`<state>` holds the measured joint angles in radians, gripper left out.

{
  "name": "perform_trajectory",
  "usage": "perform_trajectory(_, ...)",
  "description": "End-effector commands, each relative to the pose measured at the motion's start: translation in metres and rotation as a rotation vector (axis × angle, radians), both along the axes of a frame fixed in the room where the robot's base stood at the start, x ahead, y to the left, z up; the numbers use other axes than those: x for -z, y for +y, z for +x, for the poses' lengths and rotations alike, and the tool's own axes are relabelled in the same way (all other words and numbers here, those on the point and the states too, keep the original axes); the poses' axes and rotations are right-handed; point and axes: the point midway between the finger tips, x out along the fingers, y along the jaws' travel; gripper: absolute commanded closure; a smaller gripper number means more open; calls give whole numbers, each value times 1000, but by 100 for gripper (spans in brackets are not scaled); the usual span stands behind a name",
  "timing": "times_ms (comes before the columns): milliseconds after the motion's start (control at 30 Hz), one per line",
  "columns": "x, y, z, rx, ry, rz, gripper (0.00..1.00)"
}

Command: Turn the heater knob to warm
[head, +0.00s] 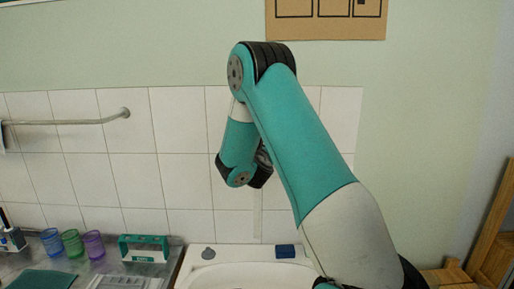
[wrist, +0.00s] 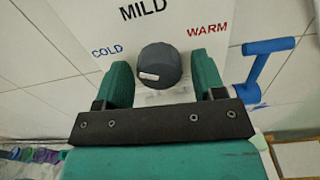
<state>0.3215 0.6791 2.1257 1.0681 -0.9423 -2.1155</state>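The heater knob (wrist: 159,66) is dark grey and round, with a small white mark on its left side. It sits on a white panel (wrist: 190,15) lettered COLD at left, MILD at top and WARM at right. The white mark is on the COLD side. My gripper (wrist: 160,75) is open, its green fingers on either side of the knob with a gap visible on each side. In the head view my arm hides the knob, the panel and the fingers.
A blue lever-like fixture (wrist: 262,65) stands right of the panel, near the right finger. Below the tiled wall are a white sink (head: 240,272), a blue block (head: 285,251), coloured cups (head: 72,243) and a green-framed item (head: 144,248). A rail (head: 70,121) is at left.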

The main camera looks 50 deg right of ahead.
Motion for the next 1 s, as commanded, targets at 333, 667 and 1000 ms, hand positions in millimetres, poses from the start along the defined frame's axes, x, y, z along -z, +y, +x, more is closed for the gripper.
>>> perform_trajectory(333,0,0,0,0,-2,2,80)
perform_trajectory(667,1,0,0,1,-86,73,80)
perform_trajectory(1000,1,0,0,0,-309,260,80)
